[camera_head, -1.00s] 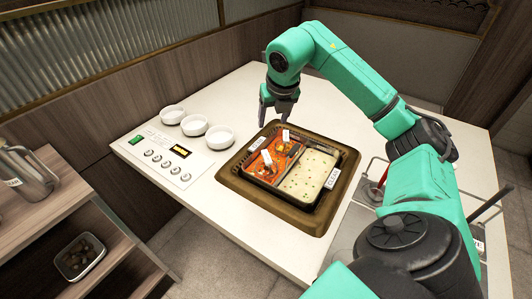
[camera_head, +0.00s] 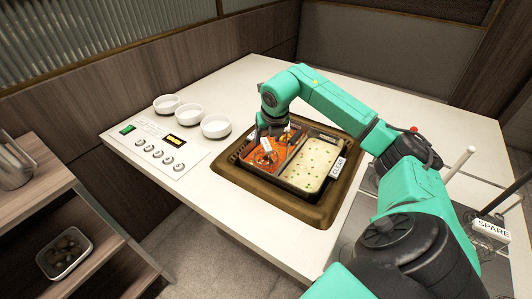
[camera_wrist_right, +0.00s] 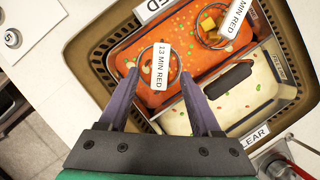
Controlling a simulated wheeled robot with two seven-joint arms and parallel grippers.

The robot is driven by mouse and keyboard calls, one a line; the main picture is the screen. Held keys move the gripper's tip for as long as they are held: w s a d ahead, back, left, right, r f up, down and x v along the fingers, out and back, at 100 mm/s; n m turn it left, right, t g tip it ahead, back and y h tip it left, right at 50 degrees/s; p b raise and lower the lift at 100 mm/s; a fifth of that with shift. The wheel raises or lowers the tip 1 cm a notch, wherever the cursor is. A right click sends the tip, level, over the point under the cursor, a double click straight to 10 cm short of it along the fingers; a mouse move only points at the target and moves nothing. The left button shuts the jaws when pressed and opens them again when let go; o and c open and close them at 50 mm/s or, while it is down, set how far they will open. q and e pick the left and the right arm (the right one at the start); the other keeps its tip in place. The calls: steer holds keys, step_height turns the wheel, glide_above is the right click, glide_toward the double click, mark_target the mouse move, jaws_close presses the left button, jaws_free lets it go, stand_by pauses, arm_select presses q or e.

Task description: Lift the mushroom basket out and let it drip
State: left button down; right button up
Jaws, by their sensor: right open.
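My right gripper (camera_head: 268,132) is low over the red side of the divided pot, open and pointing down. In the right wrist view its two fingers (camera_wrist_right: 158,80) stand on either side of a white tag reading "13 MIN RED" (camera_wrist_right: 161,66). The tag is on a round wire basket (camera_wrist_right: 146,66) in the red broth (camera_wrist_right: 128,57). A second wire basket (camera_wrist_right: 211,27), with yellow-orange cubes and another "MIN RED" tag, is close by. I cannot tell which basket holds mushrooms. My left gripper is out of view.
The pale broth side (camera_head: 312,165) carries a "CLEAR" tag (camera_head: 338,167). Several white bowls (camera_head: 216,126) and numbered buttons (camera_head: 157,154) are at left. A "SPARE" tag (camera_head: 492,227) is at right.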

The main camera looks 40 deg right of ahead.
mark_target(266, 144)
steer(key=x, duration=0.5)
steer(key=shift+p, duration=0.4)
steer(key=shift+r, duration=0.1)
jaws_close()
